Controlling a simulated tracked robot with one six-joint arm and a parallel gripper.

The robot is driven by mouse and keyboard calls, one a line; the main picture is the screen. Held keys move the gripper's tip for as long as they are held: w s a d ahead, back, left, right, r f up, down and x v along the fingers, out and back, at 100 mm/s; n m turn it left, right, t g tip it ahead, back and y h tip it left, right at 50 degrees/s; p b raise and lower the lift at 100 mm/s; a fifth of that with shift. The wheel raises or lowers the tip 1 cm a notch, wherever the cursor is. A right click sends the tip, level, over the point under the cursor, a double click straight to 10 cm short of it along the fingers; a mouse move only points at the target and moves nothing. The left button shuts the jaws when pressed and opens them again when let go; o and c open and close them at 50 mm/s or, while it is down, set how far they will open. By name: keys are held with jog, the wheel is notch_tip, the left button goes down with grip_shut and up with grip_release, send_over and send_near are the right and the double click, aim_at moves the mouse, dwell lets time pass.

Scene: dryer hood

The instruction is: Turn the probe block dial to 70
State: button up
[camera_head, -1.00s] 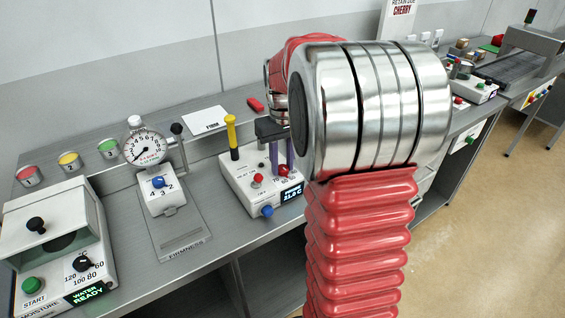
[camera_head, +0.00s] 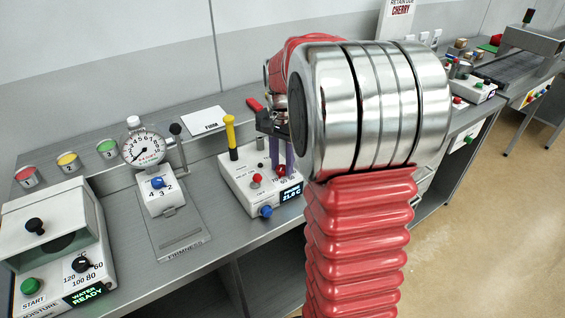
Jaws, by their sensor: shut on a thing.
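The probe block (camera_head: 240,184) is a white box on the bench with a small dark display on its front. Its red dial (camera_head: 281,171) sits at the back right of the top, with small numbers printed in front that I cannot read surely. My gripper (camera_head: 282,165) points down with its two purple fingers on either side of the dial, shut on it. The fingers and my arm hide part of the dial, so its pointer setting is not clear. A yellow-handled probe (camera_head: 231,135) stands upright at the block's back left.
A red toggle (camera_head: 257,180) and a blue knob (camera_head: 265,211) are on the block near the gripper. The firmness gauge (camera_head: 143,146) stands to the left, the moisture unit (camera_head: 55,235) farther left. A white card (camera_head: 206,121) lies behind.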

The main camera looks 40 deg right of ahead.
aim_at(282, 167)
jog(key=shift+m, duration=1.7)
jog(key=o, duration=1.1)
jog(key=shift+c, duration=0.2)
jog(key=shift+r, duration=0.1)
notch_tip(282, 167, up, 14)
jog(key=shift+f, duration=0.25)
